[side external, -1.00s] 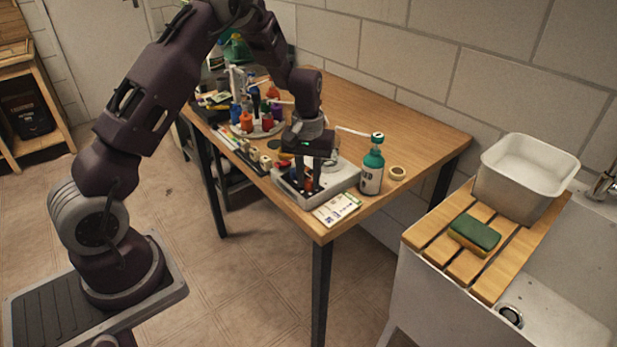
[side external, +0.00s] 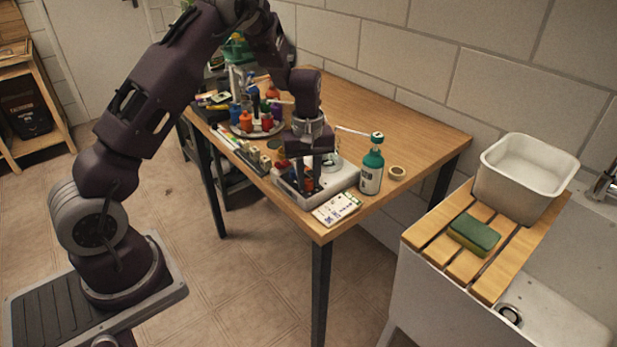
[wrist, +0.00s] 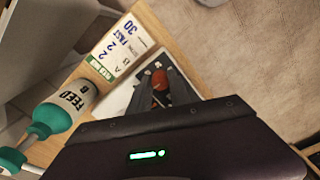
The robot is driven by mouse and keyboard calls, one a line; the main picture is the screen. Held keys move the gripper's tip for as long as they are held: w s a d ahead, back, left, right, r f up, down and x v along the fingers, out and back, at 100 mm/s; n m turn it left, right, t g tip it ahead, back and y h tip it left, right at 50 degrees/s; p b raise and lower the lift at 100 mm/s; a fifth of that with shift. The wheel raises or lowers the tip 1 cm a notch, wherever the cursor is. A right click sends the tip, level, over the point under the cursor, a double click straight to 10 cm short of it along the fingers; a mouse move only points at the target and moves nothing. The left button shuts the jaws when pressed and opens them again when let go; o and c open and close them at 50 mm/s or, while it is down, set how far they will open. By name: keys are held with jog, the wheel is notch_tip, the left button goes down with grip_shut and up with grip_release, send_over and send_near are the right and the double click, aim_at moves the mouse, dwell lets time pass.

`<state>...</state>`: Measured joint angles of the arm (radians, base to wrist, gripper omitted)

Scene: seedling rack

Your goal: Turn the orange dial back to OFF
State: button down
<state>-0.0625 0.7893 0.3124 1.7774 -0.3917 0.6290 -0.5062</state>
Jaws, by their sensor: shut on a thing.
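The orange dial (side external: 309,185) sits on the front part of a pale control box (side external: 343,181) near the table's front corner. My gripper (side external: 303,178) points straight down over the box, its fingers shut on the dial. In the wrist view the orange dial (wrist: 160,84) shows between the dark fingers, partly covered by them. The dial's mark and the OFF label cannot be read.
A printed card (side external: 336,208) lies in front. A round tray (side external: 262,131) with several coloured bottles stands behind. The table's back right is clear.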

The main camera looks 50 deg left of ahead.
aim_at(308, 181)
jog(key=c, duration=1.2)
grip_release()
notch_tip(308, 181, up, 7)
jog(key=shift+r, duration=0.1)
